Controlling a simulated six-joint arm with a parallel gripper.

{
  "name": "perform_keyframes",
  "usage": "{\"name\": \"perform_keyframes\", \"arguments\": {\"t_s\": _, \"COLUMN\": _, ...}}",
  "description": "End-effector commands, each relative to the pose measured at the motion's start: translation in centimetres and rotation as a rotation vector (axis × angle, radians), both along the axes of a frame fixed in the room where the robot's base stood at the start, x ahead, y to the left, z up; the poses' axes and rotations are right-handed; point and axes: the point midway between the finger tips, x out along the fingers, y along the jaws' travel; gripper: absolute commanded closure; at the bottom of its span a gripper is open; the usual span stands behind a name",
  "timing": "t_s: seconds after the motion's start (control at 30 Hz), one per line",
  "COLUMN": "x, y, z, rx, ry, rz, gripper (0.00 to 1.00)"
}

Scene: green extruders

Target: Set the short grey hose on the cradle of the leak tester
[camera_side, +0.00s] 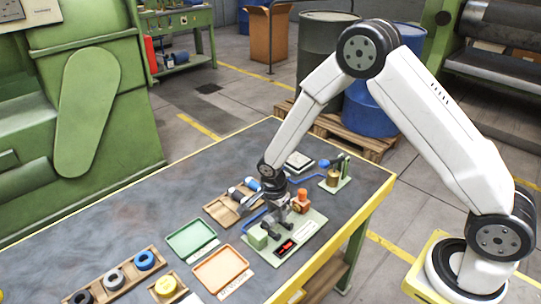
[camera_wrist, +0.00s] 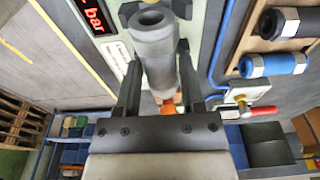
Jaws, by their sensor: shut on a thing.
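My gripper (camera_wrist: 160,82) is shut on the short grey hose (camera_wrist: 154,32), a dark grey tube whose open end faces the wrist camera. The fingers lie on either side of it. In the side view my gripper (camera_side: 279,208) hangs over the leak tester (camera_side: 312,226), a pale green plate with a red display, a green block and an orange part. The tester's red display (camera_wrist: 95,14) shows at top left in the wrist view.
A wooden tray (camera_wrist: 251,43) holds a dark hose and a blue hose beside the tester. Green (camera_side: 191,237) and orange (camera_side: 221,270) trays lie left of it. A stand with a brass part (camera_side: 333,178) is behind.

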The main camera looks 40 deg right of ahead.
Motion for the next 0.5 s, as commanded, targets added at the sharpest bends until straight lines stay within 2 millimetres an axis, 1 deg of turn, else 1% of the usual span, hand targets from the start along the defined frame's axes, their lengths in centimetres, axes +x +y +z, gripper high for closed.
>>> {"name": "perform_keyframes", "arguments": {"t_s": 0.2, "x": 0.0, "y": 0.0, "z": -1.7, "rx": 0.0, "ry": 0.0, "rz": 0.0, "gripper": 0.92}}
{"name": "perform_keyframes", "arguments": {"t_s": 0.5, "x": 0.0, "y": 0.0, "z": -2.7, "rx": -0.001, "ry": 0.0, "rz": 0.0, "gripper": 0.92}}
